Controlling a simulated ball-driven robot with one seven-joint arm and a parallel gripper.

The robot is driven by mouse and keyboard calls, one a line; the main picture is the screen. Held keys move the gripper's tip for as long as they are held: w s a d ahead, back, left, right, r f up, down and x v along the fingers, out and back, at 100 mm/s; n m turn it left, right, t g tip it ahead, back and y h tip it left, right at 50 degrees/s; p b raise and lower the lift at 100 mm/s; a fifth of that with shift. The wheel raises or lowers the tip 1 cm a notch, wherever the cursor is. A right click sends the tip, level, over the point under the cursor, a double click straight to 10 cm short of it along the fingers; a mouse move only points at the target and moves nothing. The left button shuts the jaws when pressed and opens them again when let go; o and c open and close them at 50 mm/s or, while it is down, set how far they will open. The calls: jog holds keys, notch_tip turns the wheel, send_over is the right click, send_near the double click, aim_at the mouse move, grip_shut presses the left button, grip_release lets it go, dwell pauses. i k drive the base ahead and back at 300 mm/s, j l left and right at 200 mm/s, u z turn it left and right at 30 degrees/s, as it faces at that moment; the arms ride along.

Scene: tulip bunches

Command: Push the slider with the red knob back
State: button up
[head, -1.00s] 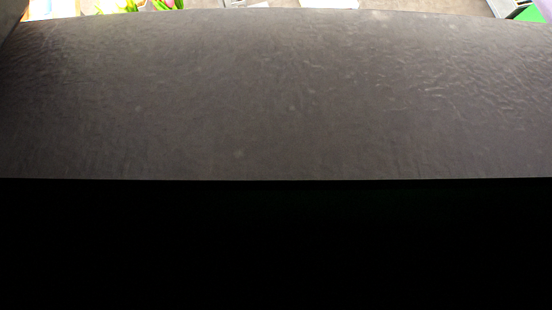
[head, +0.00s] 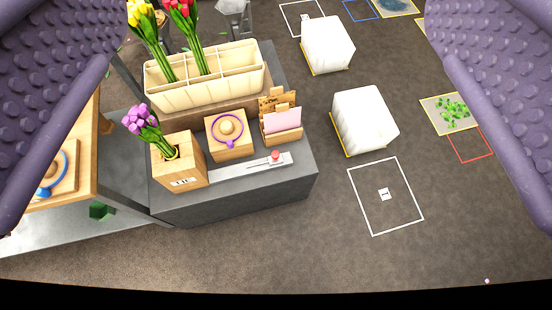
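The slider is a flat light-grey strip (head: 240,172) on the front part of a dark grey block top. Its small red knob (head: 275,155) stands near the strip's right end. My gripper (head: 275,160) shows as two purple, studded fingers at the left and right picture edges. The fingers are wide apart with nothing between them, and they appear well above and short of the slider. The fingertips are partly out of the frame.
A cream divided planter (head: 205,78) is further back.

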aim_at(275, 158)
jog(key=i+z, duration=0.1)
jog(key=i, duration=0.8)
